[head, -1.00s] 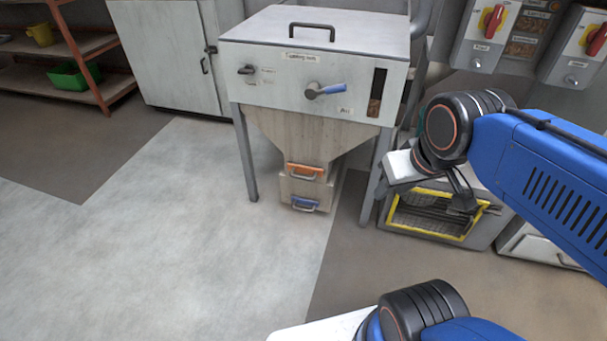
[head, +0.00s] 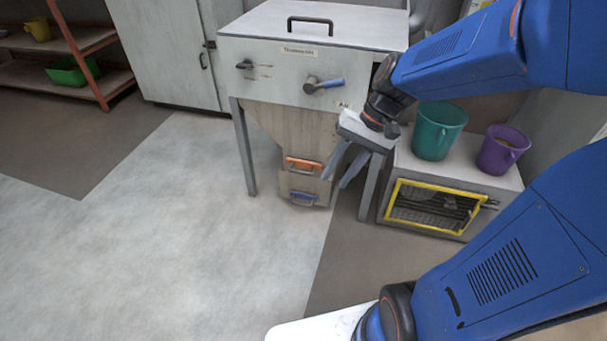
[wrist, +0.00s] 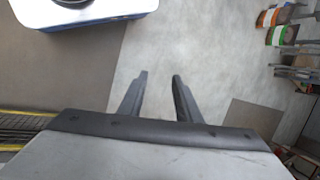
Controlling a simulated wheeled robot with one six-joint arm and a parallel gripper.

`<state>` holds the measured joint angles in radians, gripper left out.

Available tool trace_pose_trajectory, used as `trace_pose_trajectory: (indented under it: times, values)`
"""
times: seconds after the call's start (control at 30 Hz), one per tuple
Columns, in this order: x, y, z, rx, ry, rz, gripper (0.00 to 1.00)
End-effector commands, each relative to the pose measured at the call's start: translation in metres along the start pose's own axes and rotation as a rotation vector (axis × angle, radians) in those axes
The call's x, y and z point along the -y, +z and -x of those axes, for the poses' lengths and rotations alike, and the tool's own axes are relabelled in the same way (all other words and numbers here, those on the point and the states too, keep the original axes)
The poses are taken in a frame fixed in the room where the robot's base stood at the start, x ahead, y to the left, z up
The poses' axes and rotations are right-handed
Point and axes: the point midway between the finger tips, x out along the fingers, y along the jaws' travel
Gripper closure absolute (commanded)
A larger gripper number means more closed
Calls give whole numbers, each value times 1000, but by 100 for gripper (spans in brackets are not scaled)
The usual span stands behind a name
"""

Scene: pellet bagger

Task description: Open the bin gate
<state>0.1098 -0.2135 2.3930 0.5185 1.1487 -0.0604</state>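The metal bin (head: 290,70) stands on legs at the top middle of the head view, its body narrowing downward like a hopper. Its front carries a blue-handled lever (head: 324,85) and a small black knob (head: 246,64). At the foot of the hopper are an orange handle (head: 304,164) and, below it, a blue handle (head: 304,198). I cannot tell which part is the gate. My gripper (head: 334,181) hangs in front of the bin's right leg, fingers pointing down. In the wrist view my gripper (wrist: 160,75) has its fingers apart with nothing between them.
Right of the bin, a low cabinet with a yellow-framed window (head: 434,207) bears a green bucket (head: 438,131) and a purple bucket (head: 503,150). A shelf rack (head: 82,58) and a grey cabinet (head: 165,52) stand left. The floor (head: 170,260) front left is clear.

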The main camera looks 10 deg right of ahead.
Motion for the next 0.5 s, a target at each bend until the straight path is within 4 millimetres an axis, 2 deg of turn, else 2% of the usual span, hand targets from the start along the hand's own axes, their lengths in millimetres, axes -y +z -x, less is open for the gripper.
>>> trace_pose_trajectory:
  times: [0.5]
  values:
    - [30,-89,-48,252,-277,-276,69]
